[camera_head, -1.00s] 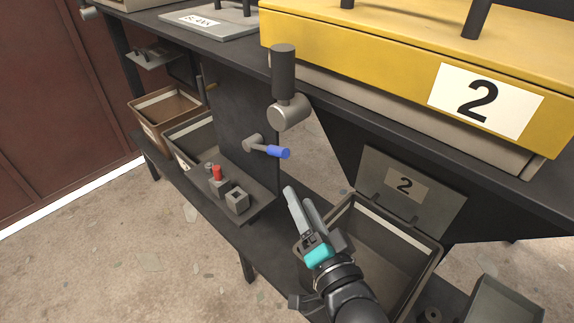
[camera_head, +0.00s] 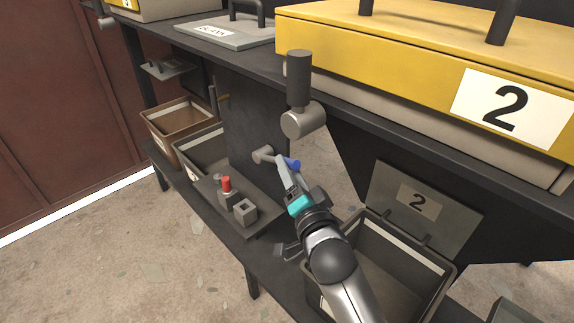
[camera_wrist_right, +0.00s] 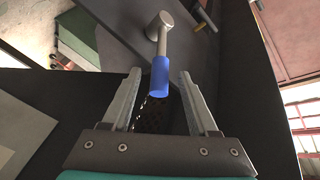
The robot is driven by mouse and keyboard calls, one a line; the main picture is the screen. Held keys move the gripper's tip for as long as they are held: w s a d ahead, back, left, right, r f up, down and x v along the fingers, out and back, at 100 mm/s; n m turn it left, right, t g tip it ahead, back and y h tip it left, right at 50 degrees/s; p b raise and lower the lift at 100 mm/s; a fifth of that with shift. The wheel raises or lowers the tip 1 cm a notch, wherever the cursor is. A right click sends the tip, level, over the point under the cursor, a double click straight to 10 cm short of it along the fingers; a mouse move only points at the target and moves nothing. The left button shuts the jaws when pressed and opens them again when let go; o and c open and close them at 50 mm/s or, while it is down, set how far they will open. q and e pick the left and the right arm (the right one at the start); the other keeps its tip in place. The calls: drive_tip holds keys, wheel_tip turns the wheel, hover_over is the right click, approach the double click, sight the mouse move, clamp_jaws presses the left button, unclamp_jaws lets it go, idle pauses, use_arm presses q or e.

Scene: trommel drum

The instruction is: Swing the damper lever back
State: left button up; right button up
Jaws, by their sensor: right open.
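The damper lever (camera_head: 264,155) is a short grey arm on a round pivot, fixed to the dark panel under the machine. Its blue grip (camera_head: 293,163) shows just past my right gripper's fingers. My right gripper (camera_head: 284,165) is open at the lever in the head view and partly covers it. In the right wrist view, the blue grip (camera_wrist_right: 160,76) lies between the two spread fingertips (camera_wrist_right: 160,74), with a gap visible on each side. The grey lever arm runs away from it to the pivot. My left gripper is not in view.
A small shelf below holds a red button (camera_head: 226,184) and a grey square block (camera_head: 245,212). An open bin (camera_head: 443,272) with a lid marked 2 stands below right. Brown and dark bins stand at left.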

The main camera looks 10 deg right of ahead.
sight(287, 161)
drive_tip(key=shift+w+a, duration=0.15)
drive_tip(key=shift+w, duration=0.85)
drive_tip(key=shift+w+a, duration=0.1)
drive_tip(key=shift+w, duration=0.35)
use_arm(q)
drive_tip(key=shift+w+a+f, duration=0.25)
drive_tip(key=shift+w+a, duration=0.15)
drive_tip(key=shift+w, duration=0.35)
use_arm(e)
drive_tip(key=shift+w, duration=0.1)
drive_tip(key=c, duration=0.9)
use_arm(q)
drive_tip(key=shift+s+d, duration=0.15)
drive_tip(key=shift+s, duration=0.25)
use_arm(e)
clamp_jaws()
